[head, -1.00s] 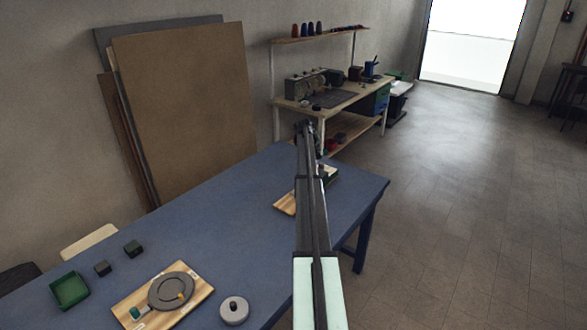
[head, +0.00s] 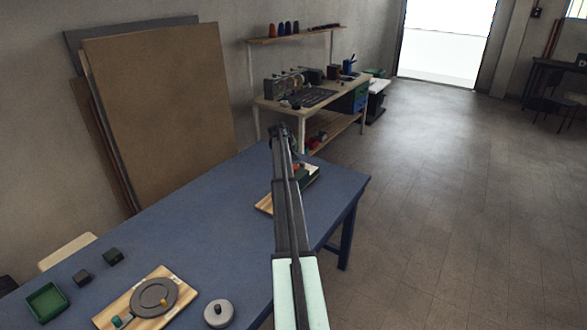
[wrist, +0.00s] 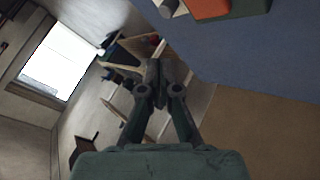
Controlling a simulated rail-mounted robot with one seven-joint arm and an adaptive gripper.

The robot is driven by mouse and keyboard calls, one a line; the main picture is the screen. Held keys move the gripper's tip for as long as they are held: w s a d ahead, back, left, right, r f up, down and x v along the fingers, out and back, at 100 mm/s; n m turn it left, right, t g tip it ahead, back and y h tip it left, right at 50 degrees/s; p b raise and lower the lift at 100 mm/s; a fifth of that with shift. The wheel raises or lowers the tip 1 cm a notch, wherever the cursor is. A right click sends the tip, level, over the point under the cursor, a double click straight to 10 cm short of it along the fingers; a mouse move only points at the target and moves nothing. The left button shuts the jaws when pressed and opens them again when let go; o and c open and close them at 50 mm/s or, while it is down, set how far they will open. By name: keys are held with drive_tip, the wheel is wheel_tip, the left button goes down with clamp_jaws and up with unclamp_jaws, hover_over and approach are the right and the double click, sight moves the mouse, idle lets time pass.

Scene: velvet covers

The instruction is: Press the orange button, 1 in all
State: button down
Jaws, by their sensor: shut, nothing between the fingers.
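My arm hides much of that board. In the wrist view, an orange block (wrist: 207,8) is cut off by the top edge, beside a dark green block (wrist: 248,7) and a grey cylinder (wrist: 168,6). My gripper (head: 279,131) is shut and empty, raised above the table's far end. In the wrist view its fingertips (wrist: 157,68) are together, apart from the orange block.
The blue table (head: 210,220) also holds a board with a grey disc (head: 155,292), a grey knobbed cylinder (head: 218,313), a green tray (head: 47,302) and two dark blocks. Brown panels (head: 160,110) lean on the wall.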

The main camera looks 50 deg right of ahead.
drive_tip(key=b, duration=0.1)
hover_over(294, 166)
drive_tip(key=a, duration=0.1)
wheel_tip(294, 166, down, 6)
drive_tip(key=shift+r, duration=0.15)
drive_tip(key=shift+f+b, duration=0.45)
drive_tip(key=shift+f, duration=0.05)
drive_tip(key=shift+f, duration=0.1)
idle(0.7)
drive_tip(key=shift+f+b, duration=0.35)
drive_tip(key=shift+b, duration=0.1)
drive_tip(key=shift+s+a+f+b, duration=0.15)
drive_tip(key=shift+f+b, duration=0.4)
drive_tip(key=shift+f, duration=0.35)
idle(1.2)
drive_tip(key=shift+r, duration=1.3)
drive_tip(key=shift+r, duration=0.1)
drive_tip(key=shift+r+p, duration=0.7)
drive_tip(key=shift+r, duration=1.75)
